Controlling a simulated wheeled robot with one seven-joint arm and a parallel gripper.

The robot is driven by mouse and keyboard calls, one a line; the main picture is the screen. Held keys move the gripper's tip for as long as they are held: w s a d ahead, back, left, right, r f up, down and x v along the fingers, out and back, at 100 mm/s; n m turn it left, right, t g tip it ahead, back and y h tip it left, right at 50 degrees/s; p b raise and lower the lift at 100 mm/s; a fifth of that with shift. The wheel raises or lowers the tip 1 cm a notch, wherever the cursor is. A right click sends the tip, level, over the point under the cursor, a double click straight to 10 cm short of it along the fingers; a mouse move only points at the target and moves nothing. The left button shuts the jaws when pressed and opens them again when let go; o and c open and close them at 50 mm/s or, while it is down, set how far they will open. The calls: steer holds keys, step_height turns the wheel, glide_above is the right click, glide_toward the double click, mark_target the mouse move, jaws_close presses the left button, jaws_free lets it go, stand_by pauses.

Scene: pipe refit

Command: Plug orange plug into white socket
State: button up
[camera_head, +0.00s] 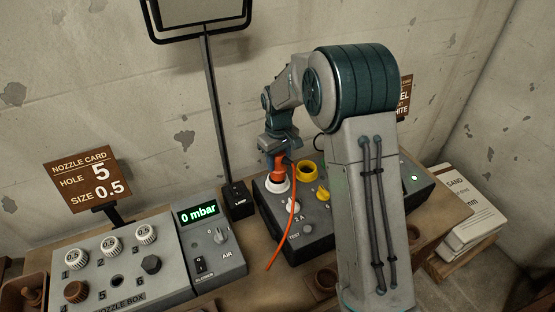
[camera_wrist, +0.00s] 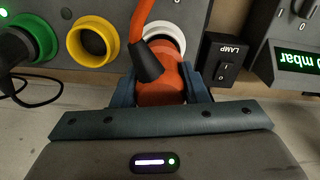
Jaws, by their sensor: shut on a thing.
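The orange plug (camera_wrist: 160,82) is between the two fingers of my gripper (camera_wrist: 160,95), which is shut on it. Its orange cable leaves through a black sleeve in the wrist view. The plug's front end is at the white socket (camera_wrist: 166,32) and covers most of its opening; how deep it sits I cannot tell. In the head view the plug (camera_head: 279,166) is above the white socket (camera_head: 277,184), upright or nearly so, under my gripper (camera_head: 279,150). The cable hangs down over the panel front.
A yellow socket (camera_head: 307,171) is beside the white one. A green socket (camera_wrist: 35,38) holds a black plug. A lamp switch box (camera_head: 238,200) stands close by. The nozzle box (camera_head: 110,270) and the 0 mbar gauge (camera_head: 197,212) are at the left.

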mark_target(278, 169)
steer(key=shift+f, duration=0.2)
steer(key=shift+f+b, duration=0.2)
steer(key=shift+b, duration=0.15)
steer(key=shift+f, duration=0.15)
stand_by(0.5)
steer(key=shift+f+b, duration=0.35)
steer(key=shift+b, duration=0.05)
steer(key=shift+f+b, duration=0.75)
steer(key=shift+f, duration=0.3)
stand_by(0.8)
steer(key=o, duration=1.7)
steer(key=shift+r, duration=0.1)
steer(key=shift+w+r, duration=0.1)
